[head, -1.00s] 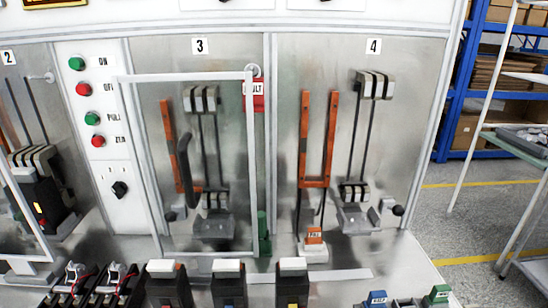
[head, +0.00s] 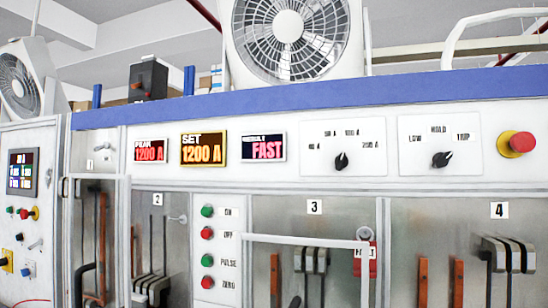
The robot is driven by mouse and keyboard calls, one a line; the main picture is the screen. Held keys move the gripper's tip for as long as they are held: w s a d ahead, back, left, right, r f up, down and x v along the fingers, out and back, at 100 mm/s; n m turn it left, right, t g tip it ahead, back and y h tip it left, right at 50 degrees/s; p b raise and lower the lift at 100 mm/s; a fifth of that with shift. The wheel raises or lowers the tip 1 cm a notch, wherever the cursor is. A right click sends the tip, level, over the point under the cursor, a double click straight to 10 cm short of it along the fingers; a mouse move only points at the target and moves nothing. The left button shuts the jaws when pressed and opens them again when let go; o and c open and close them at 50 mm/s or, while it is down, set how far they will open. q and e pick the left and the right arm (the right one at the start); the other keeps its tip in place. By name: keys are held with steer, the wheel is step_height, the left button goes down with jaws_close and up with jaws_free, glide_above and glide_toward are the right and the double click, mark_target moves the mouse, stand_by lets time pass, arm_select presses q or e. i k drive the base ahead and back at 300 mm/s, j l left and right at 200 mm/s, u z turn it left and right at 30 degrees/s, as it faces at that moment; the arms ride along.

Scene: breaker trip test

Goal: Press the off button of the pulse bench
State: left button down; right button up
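The pulse bench fills the head view. Its button strip (head: 229,248) stands between bays 2 and 3. The red off button (head: 207,233) is second from the top, under the green on button (head: 207,211). Below it are the green pulse button (head: 207,261) and the red zero button (head: 207,283). The peak display (head: 150,151) reads 1200 A, the set display (head: 204,150) 1200 A and the result display (head: 264,148) FAST. Neither of my grippers shows in the view.
A white door frame (head: 305,240) crosses bay 3, close right of the buttons, with a red fault tag (head: 364,260). Another white frame (head: 126,235) stands at bay 1. Two rotary knobs and a red mushroom button (head: 522,142) sit on the upper panel. A fan (head: 290,35) stands on top.

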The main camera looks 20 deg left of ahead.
mark_target(206, 234)
steer(key=i+j+u, duration=0.1)
steer(key=u, duration=1.1)
